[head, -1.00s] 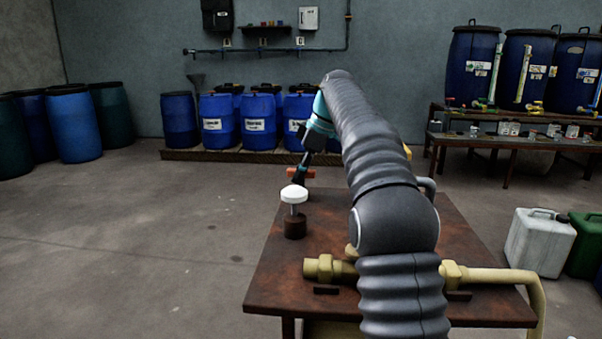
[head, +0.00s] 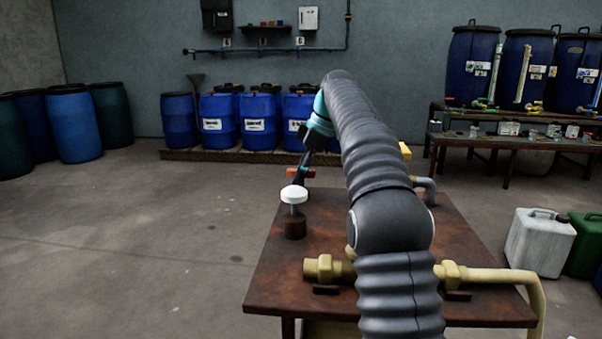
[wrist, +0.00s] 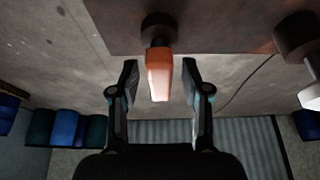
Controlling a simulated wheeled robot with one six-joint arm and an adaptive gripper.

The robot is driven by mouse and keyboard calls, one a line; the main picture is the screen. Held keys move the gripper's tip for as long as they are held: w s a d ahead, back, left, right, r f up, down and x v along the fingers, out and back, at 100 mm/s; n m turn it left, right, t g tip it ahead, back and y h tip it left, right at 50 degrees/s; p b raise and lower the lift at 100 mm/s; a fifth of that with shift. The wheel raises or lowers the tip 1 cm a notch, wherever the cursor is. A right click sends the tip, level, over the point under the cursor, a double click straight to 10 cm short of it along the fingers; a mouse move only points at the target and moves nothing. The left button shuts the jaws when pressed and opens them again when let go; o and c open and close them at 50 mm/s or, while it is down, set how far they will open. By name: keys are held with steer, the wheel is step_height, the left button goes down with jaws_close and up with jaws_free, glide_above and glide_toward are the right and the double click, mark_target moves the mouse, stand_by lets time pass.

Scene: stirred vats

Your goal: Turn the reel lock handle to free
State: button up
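An orange handle (wrist: 160,75) sticks out from a dark round mount (wrist: 158,27) at the table edge in the wrist view. In the head view the handle (head: 308,173) shows at the table's far left corner, partly covered by my gripper (head: 301,182). My gripper (wrist: 160,80) is open in the wrist view, one finger on each side of the handle's free end. A gap shows between each finger and the handle, so I see no contact. The handle's mount is mostly hidden in the head view.
A white knob on a brown post (head: 294,194) stands close by on the rusty table (head: 270,282). A yellowish pipe with fittings (head: 324,268) crosses the table's near part. Blue drums (head: 217,122) line the back wall. The floor left of the table is clear.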

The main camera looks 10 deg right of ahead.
steer(key=shift+r, duration=0.1)
steer(key=shift+v, duration=1.35)
steer(key=s+d, duration=0.1)
steer(key=d, duration=0.3)
steer(key=s+d, duration=0.1)
steer(key=d, duration=0.2)
steer(key=s+d, duration=0.1)
steer(key=d, duration=0.3)
steer(key=shift+s+d, duration=0.3)
